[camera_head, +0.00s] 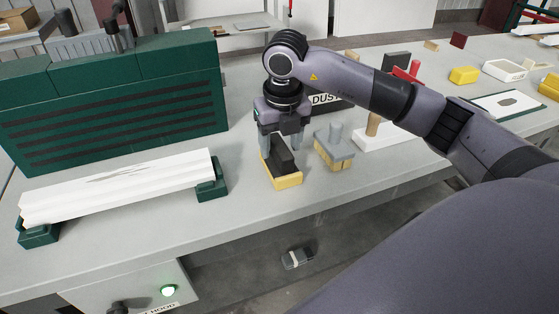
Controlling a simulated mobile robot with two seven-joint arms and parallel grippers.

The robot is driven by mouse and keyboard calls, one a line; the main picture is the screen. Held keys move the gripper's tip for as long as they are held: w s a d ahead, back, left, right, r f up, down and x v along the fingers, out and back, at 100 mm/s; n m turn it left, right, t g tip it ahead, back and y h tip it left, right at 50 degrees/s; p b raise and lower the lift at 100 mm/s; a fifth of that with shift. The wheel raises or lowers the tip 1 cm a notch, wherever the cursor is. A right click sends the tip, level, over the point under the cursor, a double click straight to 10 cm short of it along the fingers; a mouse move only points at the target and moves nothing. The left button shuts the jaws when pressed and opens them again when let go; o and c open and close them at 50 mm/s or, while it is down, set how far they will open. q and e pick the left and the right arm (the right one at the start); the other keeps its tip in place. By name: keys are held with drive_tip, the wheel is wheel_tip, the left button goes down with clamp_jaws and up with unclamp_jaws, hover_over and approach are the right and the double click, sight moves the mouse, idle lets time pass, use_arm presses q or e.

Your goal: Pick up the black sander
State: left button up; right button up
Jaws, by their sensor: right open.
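The black sander (284,164) stands on a yellow block-like base (287,182) near the front edge of the grey workbench. My right gripper (280,142) points straight down over it. Its fingers are apart, on either side of the sander's upper part. The gripper hides part of the sander's top, and I cannot tell whether the fingers touch it. My left gripper is not in view.
A white board (120,187) rests on green supports at left, before a green slotted box (110,95). A white tray (392,137) lies further right. Bench between board and sander is clear.

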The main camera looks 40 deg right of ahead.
drive_tip(key=shift+w+f, duration=0.1)
drive_tip(key=shift+f, duration=0.5)
clamp_jaws()
drive_tip(key=shift+r, duration=0.15)
drive_tip(key=shift+r, duration=0.65)
wheel_tip(320, 180, up, 8)
drive_tip(key=shift+w+r, duration=0.1)
drive_tip(key=shift+r, duration=0.15)
wheel_tip(320, 180, up, 8)
drive_tip(key=p, duration=0.2)
hover_over(279, 145)
drive_tip(key=shift+r, duration=1)
